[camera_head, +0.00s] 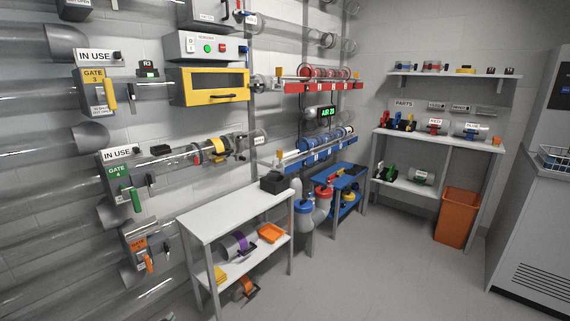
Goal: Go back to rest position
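Neither of my grippers shows in the head view, and no part of my arms can be made out. The wall of clear tubes fills the left side, with a gate 3 box (93,92) bearing a yellow handle and a gate 4 box (118,186) bearing a green handle. An "IN USE" sign sits above each of these boxes. A clear tube section with a yellow ring (217,150) and dark fittings runs right from gate 4.
A white table (222,212) stands at centre left, with an orange tray (271,233) on its lower shelf. A blue cart (343,178) stands behind it. An orange bin (457,218) is below the white shelves (440,139) at right. The floor (385,275) in front is clear.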

